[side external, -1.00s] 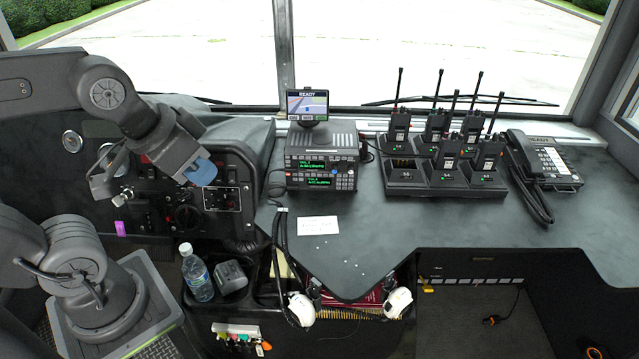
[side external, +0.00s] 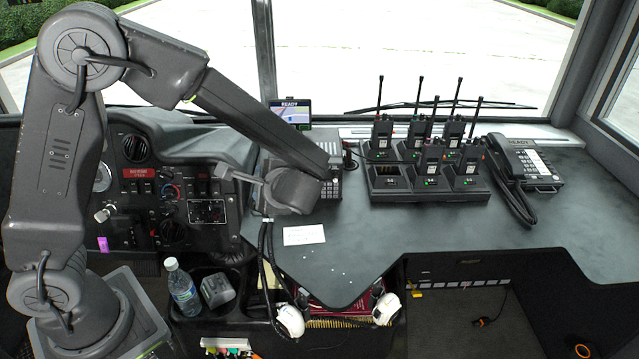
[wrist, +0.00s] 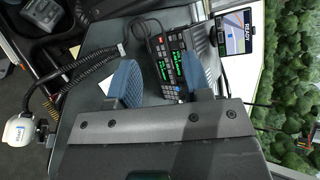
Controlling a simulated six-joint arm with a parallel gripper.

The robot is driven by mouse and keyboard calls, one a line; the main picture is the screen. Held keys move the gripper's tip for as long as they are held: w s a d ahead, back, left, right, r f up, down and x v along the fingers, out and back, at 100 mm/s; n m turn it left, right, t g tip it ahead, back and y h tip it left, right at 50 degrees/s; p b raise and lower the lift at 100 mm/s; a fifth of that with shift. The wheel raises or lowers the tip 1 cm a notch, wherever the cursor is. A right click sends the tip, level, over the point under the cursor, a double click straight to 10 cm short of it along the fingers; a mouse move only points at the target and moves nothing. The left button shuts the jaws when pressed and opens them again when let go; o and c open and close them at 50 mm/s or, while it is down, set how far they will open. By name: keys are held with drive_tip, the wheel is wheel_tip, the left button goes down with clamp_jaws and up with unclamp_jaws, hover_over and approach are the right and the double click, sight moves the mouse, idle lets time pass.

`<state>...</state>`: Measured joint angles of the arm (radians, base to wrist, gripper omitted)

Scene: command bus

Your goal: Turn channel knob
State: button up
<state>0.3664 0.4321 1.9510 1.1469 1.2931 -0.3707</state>
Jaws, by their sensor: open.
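My gripper (wrist: 158,78) is open and empty, with its two blue finger pads spread apart in the wrist view. The black radio unit (wrist: 158,50), with green displays and keypads, lies beyond and between the fingers, and the right finger covers part of it.
A small screen reading READY (side external: 291,111) stands behind the radio. A charger rack (side external: 430,185) with several handheld radios and a desk phone (side external: 525,163) stand to the right. A white card (side external: 304,235) lies in front. Coiled cords (wrist: 85,67) hang nearby.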

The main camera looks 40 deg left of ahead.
drive_tip(key=w+d+f+m+t, duration=0.2)
drive_tip(key=w+f+t, duration=0.1)
drive_tip(key=f, duration=0.1)
drive_tip(key=w+d+f+m+t+y, duration=0.1)
drive_tip(key=w+d+f+m+t, duration=0.4)
drive_tip(key=w+f, duration=0.1)
drive_tip(key=f, duration=0.1)
drive_tip(key=shift+d+f+m+t, duration=0.2)
drive_tip(key=shift+f+m+t, duration=0.1)
drive_tip(key=shift+t, duration=0.1)
drive_tip(key=x, duration=1.3)
drive_tip(key=shift+w+a+r, duration=0.15)
drive_tip(key=shift+w+a, duration=0.1)
drive_tip(key=shift+a, duration=0.1)
clamp_jaws()
